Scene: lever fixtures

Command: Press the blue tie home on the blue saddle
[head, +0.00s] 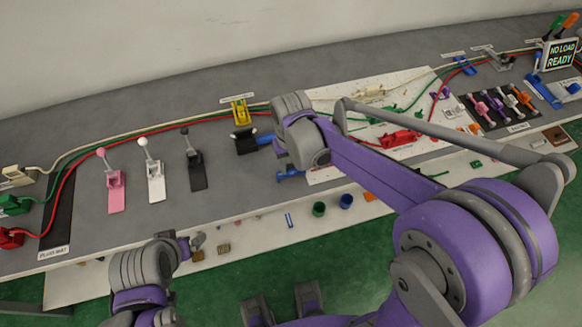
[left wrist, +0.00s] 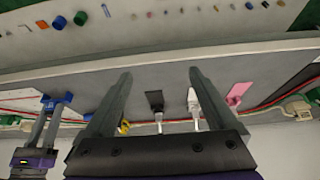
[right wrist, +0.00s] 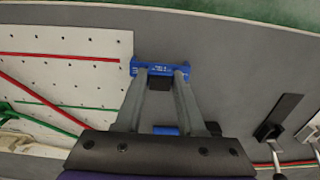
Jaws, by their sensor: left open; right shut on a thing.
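My right gripper (right wrist: 161,78) is shut on a blue part with small lettering, which I take for the blue tie (right wrist: 160,67). In the head view this blue part (head: 288,174) is near the bench's front edge, with my arm hiding the fingers. A second blue piece (right wrist: 165,130) shows between the fingers, close to the palm. A blue fixture (head: 460,64) sits by the cables at the back right; it may be the blue saddle, but I cannot tell. My left gripper (left wrist: 160,73) is open and empty over the bench's front, left of the right gripper in the head view.
Pink (head: 115,180), white (head: 152,165) and black (head: 193,158) levers stand on the left half. A yellow fixture (head: 240,112) sits by the cables at the back. A white pegboard (head: 330,100) lies right of the right gripper. Small loose parts lie below the front edge.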

